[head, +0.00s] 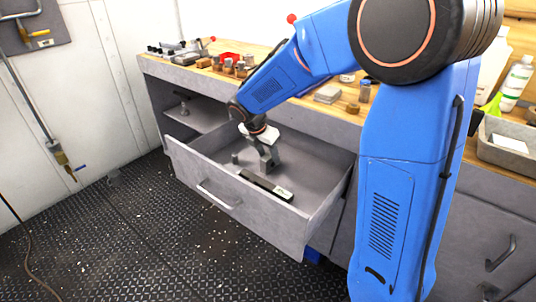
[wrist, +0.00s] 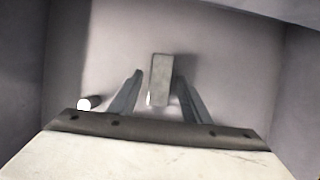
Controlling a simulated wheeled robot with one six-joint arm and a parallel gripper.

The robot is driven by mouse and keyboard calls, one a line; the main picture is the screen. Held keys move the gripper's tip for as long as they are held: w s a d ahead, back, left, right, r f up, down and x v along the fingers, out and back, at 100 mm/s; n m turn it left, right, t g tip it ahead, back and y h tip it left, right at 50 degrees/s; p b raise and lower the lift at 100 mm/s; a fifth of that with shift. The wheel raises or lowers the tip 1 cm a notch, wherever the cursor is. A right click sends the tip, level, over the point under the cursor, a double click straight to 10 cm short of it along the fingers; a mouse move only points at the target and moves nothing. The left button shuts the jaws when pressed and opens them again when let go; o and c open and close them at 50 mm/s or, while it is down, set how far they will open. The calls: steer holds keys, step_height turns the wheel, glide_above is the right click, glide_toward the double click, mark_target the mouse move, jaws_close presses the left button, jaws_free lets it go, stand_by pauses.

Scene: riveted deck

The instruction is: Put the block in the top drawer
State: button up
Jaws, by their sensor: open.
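The top drawer (head: 213,186) is pulled open, and my gripper (head: 268,163) reaches down inside it. In the wrist view my gripper (wrist: 159,76) is open, with one finger on each side of a grey, upright-looking block (wrist: 162,78). A gap shows between the left finger and the block; the right finger looks very close to it. The block appears to be inside the drawer, but whether it touches the floor is unclear. In the head view the block is hard to tell apart from my gripper.
A small cylinder (head: 235,158) stands in the drawer left of my gripper, also in the wrist view (wrist: 91,103). A dark bar with a pale label (head: 266,187) lies near the drawer's front. The bench top (head: 300,93) above holds several small items. A grey bin (head: 500,150) is right.

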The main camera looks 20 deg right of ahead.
steer(key=v, duration=1.2)
steer(key=s+d+r+m+y, duration=0.1)
steer(key=s+d+r+m, duration=0.1)
steer(key=s+d+m, duration=0.35)
steer(key=s+d+r+m+y, duration=0.1)
steer(key=s+d+m, duration=0.2)
steer(key=s+m, duration=0.5)
steer(key=s+d+f+m+t+y, duration=0.1)
steer(key=s+f+m, duration=0.1)
steer(key=s+m, duration=0.4)
steer(key=s+d+f+m+t, duration=0.1)
steer(key=s+m, duration=0.4)
steer(key=s, duration=0.7)
steer(key=shift+d+f+m+y, duration=0.25)
steer(key=shift+f+m+y, duration=0.15)
steer(key=shift+f, duration=0.2)
